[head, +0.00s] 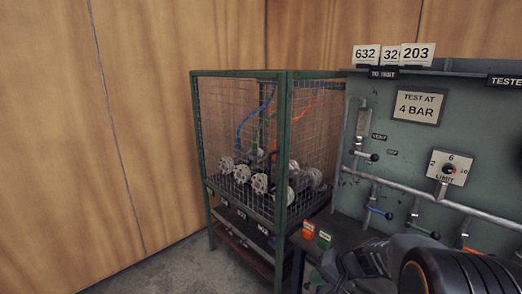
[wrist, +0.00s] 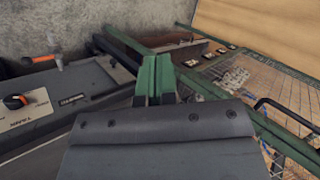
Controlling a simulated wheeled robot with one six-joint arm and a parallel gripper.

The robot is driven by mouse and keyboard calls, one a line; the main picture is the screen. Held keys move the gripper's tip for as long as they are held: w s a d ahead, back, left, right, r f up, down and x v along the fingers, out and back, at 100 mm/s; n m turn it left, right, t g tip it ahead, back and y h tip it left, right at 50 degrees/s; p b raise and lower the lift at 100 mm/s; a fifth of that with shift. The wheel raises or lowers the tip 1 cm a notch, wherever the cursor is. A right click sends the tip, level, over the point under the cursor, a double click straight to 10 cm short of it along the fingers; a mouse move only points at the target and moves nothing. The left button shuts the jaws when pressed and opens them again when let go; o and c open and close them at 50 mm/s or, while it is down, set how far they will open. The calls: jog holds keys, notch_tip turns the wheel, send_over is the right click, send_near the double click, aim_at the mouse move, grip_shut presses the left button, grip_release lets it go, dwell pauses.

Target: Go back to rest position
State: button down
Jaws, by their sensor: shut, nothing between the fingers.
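My gripper (wrist: 157,62) shows in the wrist view, with its two green fingers side by side beyond a grey bolted plate. The fingers are shut with nothing between them. In the head view, part of my dark arm with an orange ring is at the lower right; I cannot make out the fingertips there. Beyond the fingers in the wrist view are the green frame (wrist: 188,78) of the mesh cage and the grey top of a panel or bench (wrist: 62,95).
The mesh cage (head: 289,150) holds several flanged pipe pieces (head: 261,183) and hoses. The green test panel (head: 440,140) with valves and a limit dial (head: 448,169) stands right of it. Wooden walls close the left and back.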

jog(key=s+r+n+h+p, duration=0.1)
jog(key=s+r+h+p, duration=0.1)
jog(key=s+r+p, duration=0.3)
jog(key=s+r+n+h+p, duration=0.1)
jog(key=s+r+h+p, duration=0.2)
jog(key=r, duration=0.9)
jog(key=s+r+n+h+p, duration=0.2)
jog(key=s+r+p, duration=0.5)
jog(key=r+p, duration=0.1)
jog(key=shift+s+r+h, duration=0.15)
jog(key=shift+r+h, duration=0.15)
jog(key=shift+r, duration=0.4)
